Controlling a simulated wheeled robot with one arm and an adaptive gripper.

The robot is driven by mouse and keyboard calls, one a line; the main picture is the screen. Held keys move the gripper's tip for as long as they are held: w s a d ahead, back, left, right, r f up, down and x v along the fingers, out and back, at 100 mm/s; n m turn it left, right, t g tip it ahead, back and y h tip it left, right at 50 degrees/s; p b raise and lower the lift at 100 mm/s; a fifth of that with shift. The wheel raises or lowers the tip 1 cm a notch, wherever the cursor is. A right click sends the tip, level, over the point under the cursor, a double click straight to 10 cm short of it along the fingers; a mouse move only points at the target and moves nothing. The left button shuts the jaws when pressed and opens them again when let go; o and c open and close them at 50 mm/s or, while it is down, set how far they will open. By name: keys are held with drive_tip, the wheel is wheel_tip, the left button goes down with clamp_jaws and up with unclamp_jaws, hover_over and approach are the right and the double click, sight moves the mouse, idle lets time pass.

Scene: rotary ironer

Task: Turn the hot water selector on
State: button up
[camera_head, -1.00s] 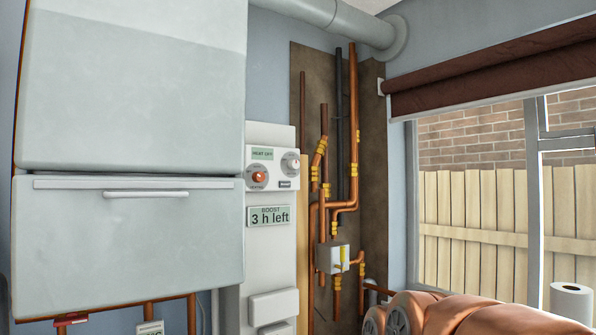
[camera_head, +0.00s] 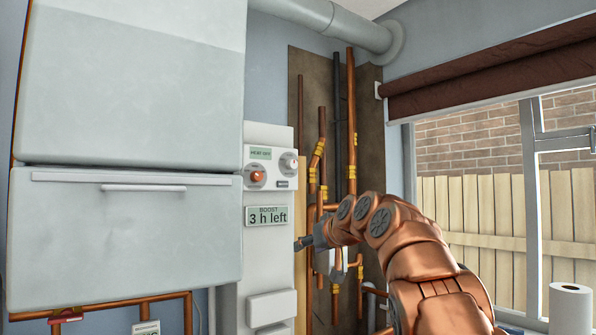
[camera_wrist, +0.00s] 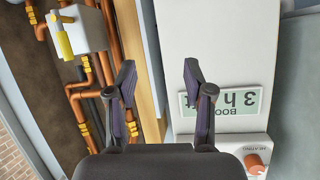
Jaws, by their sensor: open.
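The white control unit (camera_head: 270,222) stands right of the large grey cabinet. Its upper panel has two dials: a left dial (camera_head: 257,177) with an orange knob, and a pale right dial (camera_head: 289,161) set slightly higher. I cannot read which one is marked for hot water. My gripper (camera_head: 300,243) is open and empty, right of and below the dials, near the unit's right edge. In the wrist view my gripper (camera_wrist: 158,72) has its fingers apart over the unit's edge. The orange knob (camera_wrist: 257,162) shows upside down at lower right there; the right dial is out of sight.
A "BOOST 3 h left" display (camera_head: 268,215) sits below the dials. Copper pipes (camera_head: 352,120) with yellow bands and a white valve box (camera_wrist: 78,30) are right of the unit. The grey cabinet (camera_head: 125,240) borders it on the left. A paper roll (camera_head: 570,305) stands by the window.

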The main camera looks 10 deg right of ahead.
drive_tip(key=w+r+n+t+y+b, duration=0.1)
drive_tip(key=w+r+n+t+y, duration=0.25)
drive_tip(key=r, duration=0.65)
drive_tip(key=n+t+y+b, duration=0.1)
drive_tip(key=n+t+y, duration=0.2)
drive_tip(key=n+y, duration=0.2)
approach(294, 165)
drive_tip(key=shift+m, duration=0.25)
drive_tip(key=p+x, duration=0.5)
drive_tip(key=x, duration=0.2)
drive_tip(key=shift+w+r, duration=0.25)
drive_tip(key=shift+r, duration=0.1)
drive_tip(key=shift+w+a+p, duration=0.25)
drive_tip(key=shift+w+p, duration=0.05)
drive_tip(key=shift+w, duration=0.05)
clamp_jaws()
